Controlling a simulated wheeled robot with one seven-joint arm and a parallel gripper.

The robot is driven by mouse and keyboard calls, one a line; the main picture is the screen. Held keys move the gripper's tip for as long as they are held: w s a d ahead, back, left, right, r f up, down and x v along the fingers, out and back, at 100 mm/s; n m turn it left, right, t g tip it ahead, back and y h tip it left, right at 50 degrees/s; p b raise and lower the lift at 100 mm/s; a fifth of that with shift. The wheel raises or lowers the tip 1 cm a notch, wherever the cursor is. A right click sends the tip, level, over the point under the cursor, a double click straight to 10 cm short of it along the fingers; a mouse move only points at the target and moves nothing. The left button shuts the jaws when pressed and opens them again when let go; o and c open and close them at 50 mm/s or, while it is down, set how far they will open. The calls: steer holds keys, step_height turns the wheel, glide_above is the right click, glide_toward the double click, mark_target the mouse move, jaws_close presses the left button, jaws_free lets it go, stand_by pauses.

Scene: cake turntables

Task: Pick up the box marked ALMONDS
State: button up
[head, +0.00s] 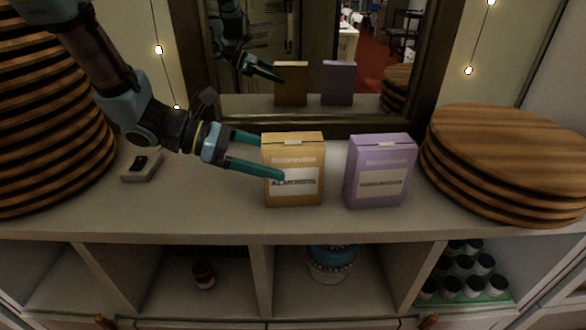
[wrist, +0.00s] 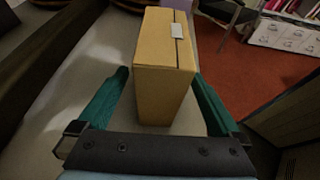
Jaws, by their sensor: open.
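The tan box marked ALMONDS (head: 293,155) stands upright on the white shelf top in the head view. My gripper (head: 272,156) reaches it from the left, with one teal finger across the front of the box near its label and the other towards its back. In the wrist view the tan box (wrist: 164,68) stands between the two open fingers of my gripper (wrist: 163,88). Gaps show on both sides there, and I cannot tell whether either finger touches it. A purple box (head: 380,172) stands upright just to its right; its label is too small to read.
Stacked round wooden boards stand at the left (head: 45,110) and right (head: 505,165) of the shelf top (head: 210,212). A mirror (head: 310,110) is behind the boxes. A small grey device (head: 142,167) lies at left. Lower compartments hold a blue cake (head: 332,262) and several jars (head: 470,265).

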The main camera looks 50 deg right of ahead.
mark_target(292, 164)
steer(key=p+x, duration=0.1)
steer(key=x, duration=0.4)
steer(key=shift+c, duration=0.2)
jaws_close()
stand_by(0.6)
